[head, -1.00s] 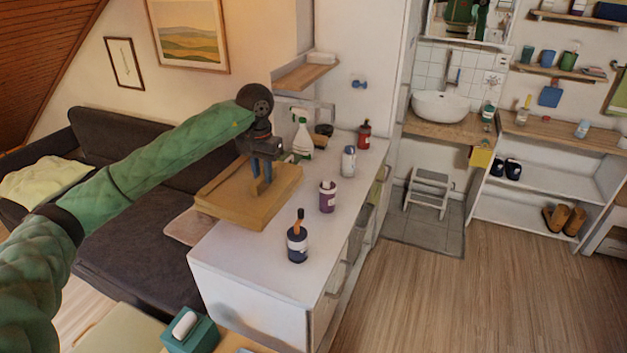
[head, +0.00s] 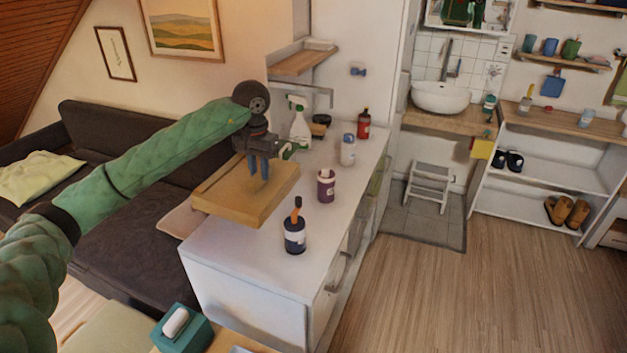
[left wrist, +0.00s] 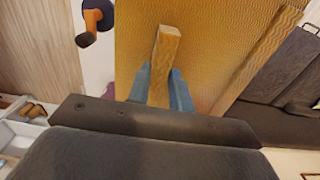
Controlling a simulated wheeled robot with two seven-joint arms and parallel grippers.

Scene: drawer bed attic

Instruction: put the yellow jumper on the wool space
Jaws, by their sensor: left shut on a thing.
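My left gripper (head: 260,178) points down over a tan, flat, box-like thing (head: 225,200) on the white counter. In the left wrist view the blue fingers (left wrist: 160,90) are shut on a wooden block-like handle (left wrist: 166,48). The handle stands against a yellow-tan, ribbed surface (left wrist: 205,45), with a raised strip along its right side. I cannot tell whether this is a lid or a whole box. A pale yellow, soft cloth or cushion (head: 42,178) lies on the dark sofa; I cannot tell whether it is the jumper. The wool space cannot be made out. My right gripper is not in view.
On the white counter (head: 215,255) stand a navy jar (head: 295,237), a purple jar (head: 326,187), a white bottle (head: 348,150), a red bottle (head: 364,125) and a spray bottle (head: 299,125). The dark sofa (head: 120,225) is at left. The wooden floor (head: 430,300) at right is clear.

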